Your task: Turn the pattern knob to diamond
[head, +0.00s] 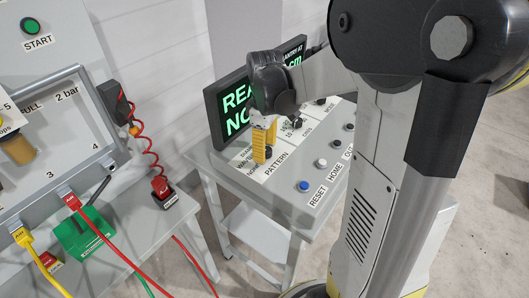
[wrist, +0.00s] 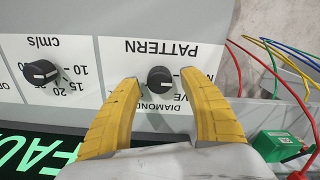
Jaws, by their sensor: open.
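The pattern knob (wrist: 160,79) is black and round with a white pointer mark, on a pale panel marked PATTERN, upside down in the wrist view. The word DIAMOND is beside the knob on the screen side; another label is partly covered by the right finger. My gripper (wrist: 159,82) is open, with one yellow finger on each side of the knob. A gap shows on the left; I cannot tell whether the right finger touches it. In the head view my gripper (head: 263,140) points down at the console's left end and mostly hides the knob.
A speed knob (wrist: 41,72) is left of the pattern knob in the wrist view. A black screen (head: 235,107) with green text stands behind the panel. A blue reset button (head: 304,186) is near the front edge. A red coiled hose (head: 150,145) hangs at the left cabinet.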

